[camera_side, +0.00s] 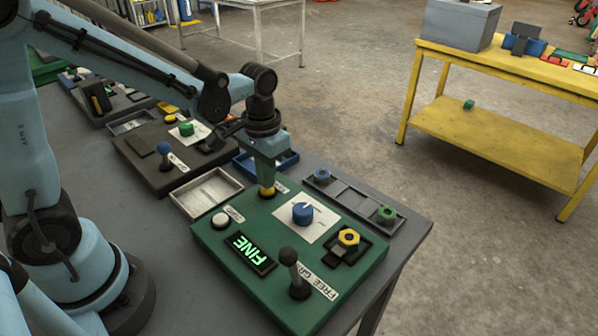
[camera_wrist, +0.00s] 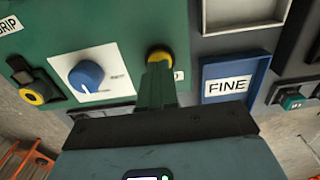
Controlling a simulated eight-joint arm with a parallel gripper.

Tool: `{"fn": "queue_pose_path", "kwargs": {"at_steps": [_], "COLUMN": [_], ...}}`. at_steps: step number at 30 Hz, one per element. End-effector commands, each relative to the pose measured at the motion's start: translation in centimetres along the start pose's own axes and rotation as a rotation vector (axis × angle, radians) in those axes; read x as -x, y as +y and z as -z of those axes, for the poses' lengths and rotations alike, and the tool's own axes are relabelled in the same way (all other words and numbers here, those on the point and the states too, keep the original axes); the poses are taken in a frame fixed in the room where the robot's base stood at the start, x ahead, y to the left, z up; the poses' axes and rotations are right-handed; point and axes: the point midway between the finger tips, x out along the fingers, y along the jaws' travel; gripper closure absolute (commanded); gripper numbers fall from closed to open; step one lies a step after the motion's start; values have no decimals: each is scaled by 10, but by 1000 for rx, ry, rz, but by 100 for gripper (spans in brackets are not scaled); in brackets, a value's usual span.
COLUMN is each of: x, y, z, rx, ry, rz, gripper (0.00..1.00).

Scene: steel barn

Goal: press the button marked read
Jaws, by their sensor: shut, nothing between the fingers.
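A green panel (camera_side: 222,247) lies on the grey bench, with a yellow button (camera_side: 267,193) at its far edge. A white label (camera_side: 281,187) sits beside this button; its word is too small or hidden to read. My gripper (camera_side: 266,184) points down, shut and empty, with its tips at the yellow button, seemingly touching it. In the wrist view the tips (camera_wrist: 159,68) overlap the lower part of the yellow button (camera_wrist: 159,54), and the label (camera_wrist: 179,75) is mostly hidden. A white button (camera_side: 221,220) with an unreadable label stands at the panel's left. How far the yellow button is pressed cannot be told.
A blue tray (camera_wrist: 234,75) holds a FINE card. An empty metal tray (camera_side: 206,191) is left of the panel.

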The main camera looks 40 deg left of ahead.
Motion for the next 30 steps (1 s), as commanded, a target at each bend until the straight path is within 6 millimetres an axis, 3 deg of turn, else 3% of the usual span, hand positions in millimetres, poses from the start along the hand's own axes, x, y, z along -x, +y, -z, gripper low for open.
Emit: {"fn": "queue_pose_path", "kwargs": {"at_steps": [21,30], "x": [52,63], "y": [0,0], "z": [0,0], "rx": [0,0], "ry": [0,0], "rz": [0,0], "gripper": [100,100]}}
